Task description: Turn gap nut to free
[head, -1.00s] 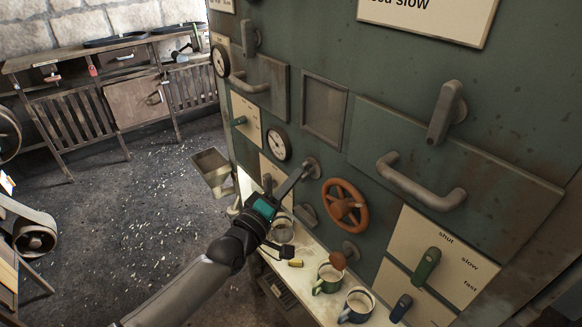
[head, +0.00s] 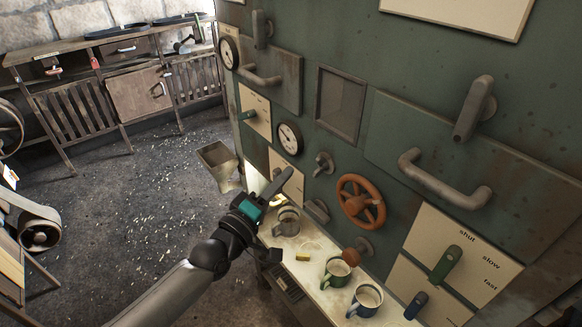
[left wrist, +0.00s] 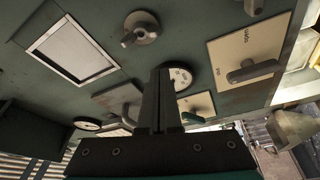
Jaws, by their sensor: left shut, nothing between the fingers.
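I cannot read any label that names the gap nut. A small grey tap-like knob (head: 323,164) on the green panel (head: 290,98), left of the orange handwheel, may be it. It shows in the left wrist view (left wrist: 140,28) at the top, with a short bar across a round boss. My left gripper (head: 283,180) is shut and empty, left of and slightly below the knob, apart from it. In the left wrist view its closed fingers (left wrist: 159,100) point up the panel and partly hide a gauge. My right gripper is not in view.
The orange handwheel (head: 360,202) and a large handle (head: 445,180) stick out from the panel. Below is a pale shelf (head: 318,285) with a green mug (head: 335,274), a blue mug (head: 366,300) and a grey mug (head: 288,222). Open floor (head: 120,190) lies left.

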